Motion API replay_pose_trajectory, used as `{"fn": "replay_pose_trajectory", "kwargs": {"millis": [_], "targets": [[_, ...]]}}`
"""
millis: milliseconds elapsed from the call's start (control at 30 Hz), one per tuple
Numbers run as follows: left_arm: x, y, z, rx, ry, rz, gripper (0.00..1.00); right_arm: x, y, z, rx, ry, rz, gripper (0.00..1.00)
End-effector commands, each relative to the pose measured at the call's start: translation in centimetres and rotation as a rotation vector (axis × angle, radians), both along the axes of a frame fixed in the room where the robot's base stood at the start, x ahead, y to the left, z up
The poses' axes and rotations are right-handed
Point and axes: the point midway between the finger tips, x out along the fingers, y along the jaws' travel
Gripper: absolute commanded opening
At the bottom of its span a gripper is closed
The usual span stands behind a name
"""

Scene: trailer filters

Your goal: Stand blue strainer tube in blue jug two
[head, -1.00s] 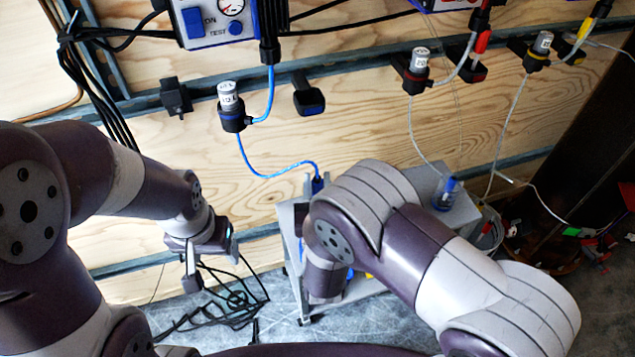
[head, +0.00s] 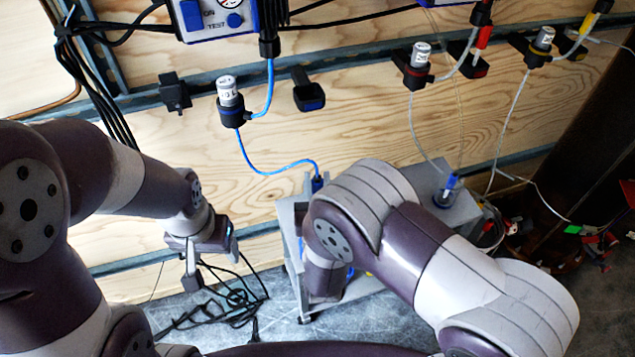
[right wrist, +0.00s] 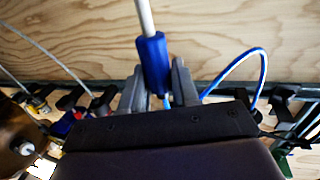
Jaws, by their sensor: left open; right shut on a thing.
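My right gripper (right wrist: 162,92) is shut on the blue strainer tube (right wrist: 153,62), seen in the right wrist view as a blue sleeve with a pale rod extending beyond it. A blue hose loops beside the fingers. My left gripper (head: 212,262) is open and empty, low in front of the wall. I cannot tell which container is blue jug two; blue bits low on the cart are mostly hidden by my right arm.
The grey cart (head: 290,232) stands behind my right arm. A clear blue-topped vessel (head: 447,191) is on its right. Filter units such as one with a blue hose (head: 231,105) hang on the plywood wall. Black cables (head: 235,300) lie on the floor at left.

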Motion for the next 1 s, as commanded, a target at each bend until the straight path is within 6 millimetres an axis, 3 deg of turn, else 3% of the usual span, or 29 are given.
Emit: {"fn": "replay_pose_trajectory", "kwargs": {"millis": [500, 533, 600, 1000], "targets": [[0.0, 0.0, -0.69, 0.0, 0.0, 0.0, 0.64, 0.0, 0.01, -0.82, 0.0, -0.001, 0.0, 0.0], [0.0, 0.0, -0.61, 0.0, 0.0, 0.0, 0.64, 0.01, 0.01, -0.74, 0.0, -0.001, 0.0, 0.4], [0.0, 0.0, -0.59, 0.0, 0.0, 0.0, 0.64, 0.0, 0.0, -0.73, 0.0, -0.001, 0.0, 0.6], [0.0, 0.0, -0.7, 0.0, 0.0, 0.0, 0.64, 0.32, 0.05, -0.84, -0.001, 0.001, 0.0, 0.6]]}}
